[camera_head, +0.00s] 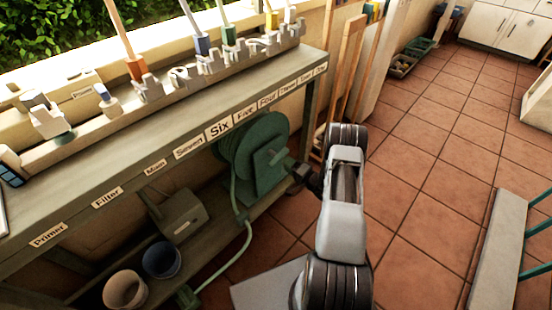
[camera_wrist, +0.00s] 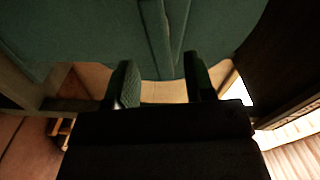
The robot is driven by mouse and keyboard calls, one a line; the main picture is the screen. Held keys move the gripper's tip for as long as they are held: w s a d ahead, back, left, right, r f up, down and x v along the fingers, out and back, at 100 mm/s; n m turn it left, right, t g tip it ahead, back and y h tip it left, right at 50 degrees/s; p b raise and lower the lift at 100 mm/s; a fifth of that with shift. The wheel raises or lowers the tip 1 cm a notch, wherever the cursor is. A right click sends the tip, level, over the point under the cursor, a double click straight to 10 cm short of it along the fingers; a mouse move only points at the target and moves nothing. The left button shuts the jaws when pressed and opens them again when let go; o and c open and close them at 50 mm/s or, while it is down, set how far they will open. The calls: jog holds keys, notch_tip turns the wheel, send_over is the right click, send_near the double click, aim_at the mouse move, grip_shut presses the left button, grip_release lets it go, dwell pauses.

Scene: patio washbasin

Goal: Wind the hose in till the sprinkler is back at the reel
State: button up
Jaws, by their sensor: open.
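The green hose reel (camera_head: 262,142) sits under the bench's right part, with a boxy green front. A pale green hose (camera_head: 248,240) hangs from it and curves down to the lower left. It ends near a green piece (camera_head: 187,297), probably the sprinkler, low by the bottom edge and apart from the reel. My gripper (camera_head: 298,182) is at the reel's right side, partly hidden by my arm. In the wrist view my gripper (camera_wrist: 160,62) is open, with green reel surface (camera_wrist: 90,35) close ahead. No crank handle shows clearly between the fingers.
The labelled bench (camera_head: 130,185) runs along the left, with brushes and holders on top. Two pots (camera_head: 126,290) and a grey-green box (camera_head: 180,215) stand on its lower shelf. A pale bench (camera_head: 497,245) is at right. The tiled floor (camera_head: 425,170) between is clear.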

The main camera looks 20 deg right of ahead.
aim_at(276, 156)
jog(key=b+x, duration=0.1)
jog(key=x, duration=0.6)
jog(key=shift+w+a+b, duration=0.1)
jog(key=shift+w+b, duration=0.1)
jog(key=shift+b, duration=0.15)
grip_shut()
